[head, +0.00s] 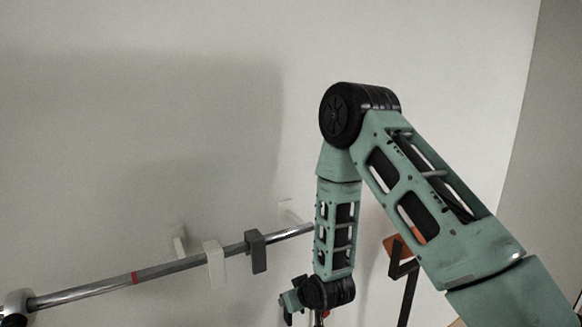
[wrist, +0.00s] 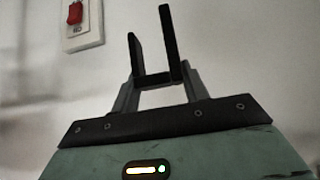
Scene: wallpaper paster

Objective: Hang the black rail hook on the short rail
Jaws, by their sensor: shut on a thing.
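My gripper (wrist: 160,84) is shut on the black rail hook (wrist: 168,46) in the wrist view. The hook is an angular black piece with two upright arms joined by a crosspiece, standing beyond the fingertips. In the head view my arm's lower end hangs near the right part of a chrome rail, and the held hook cannot be made out clearly there. The chrome rail (head: 185,265) runs along the wall from lower left up to behind my arm. I cannot tell whether it is the short rail; no other rail shows clearly.
A brown-topped black stand (head: 403,270) is partly behind my arm. A red switch (wrist: 75,13) is on the wall. The upper wall is clear.

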